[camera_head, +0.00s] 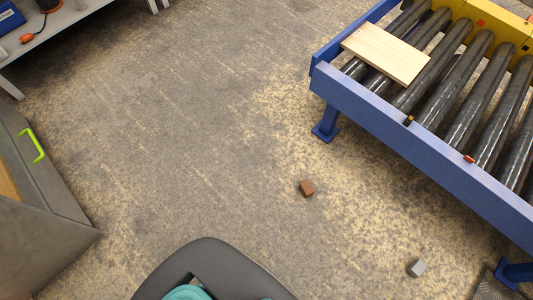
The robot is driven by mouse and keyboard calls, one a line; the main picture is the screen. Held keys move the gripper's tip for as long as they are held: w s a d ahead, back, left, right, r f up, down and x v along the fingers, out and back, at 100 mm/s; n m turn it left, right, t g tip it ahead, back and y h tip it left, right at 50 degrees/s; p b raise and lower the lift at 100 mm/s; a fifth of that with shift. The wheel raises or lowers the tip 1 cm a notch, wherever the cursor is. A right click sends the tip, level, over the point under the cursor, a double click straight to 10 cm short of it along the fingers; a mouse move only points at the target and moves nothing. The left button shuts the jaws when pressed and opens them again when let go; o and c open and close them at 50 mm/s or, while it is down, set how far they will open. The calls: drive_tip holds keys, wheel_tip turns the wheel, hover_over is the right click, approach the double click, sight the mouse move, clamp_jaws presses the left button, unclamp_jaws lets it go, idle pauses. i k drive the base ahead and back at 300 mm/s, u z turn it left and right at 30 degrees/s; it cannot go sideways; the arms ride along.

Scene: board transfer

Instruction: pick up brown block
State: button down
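A small brown block (307,188) lies on the worn concrete floor, a little right of the picture's middle and in front of the blue conveyor. Nothing touches it. My gripper does not show in this view.
A blue roller conveyor (420,140) fills the upper right, with a pale wooden board (386,53) on its rollers. A small grey block (417,268) lies on the floor at lower right. A grey cabinet with a green handle (32,146) stands at left. The middle floor is clear.

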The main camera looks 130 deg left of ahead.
sight(305, 188)
drive_tip(key=z, duration=6)
drive_tip(key=k, duration=0.6)
drive_tip(key=z, duration=0.8)
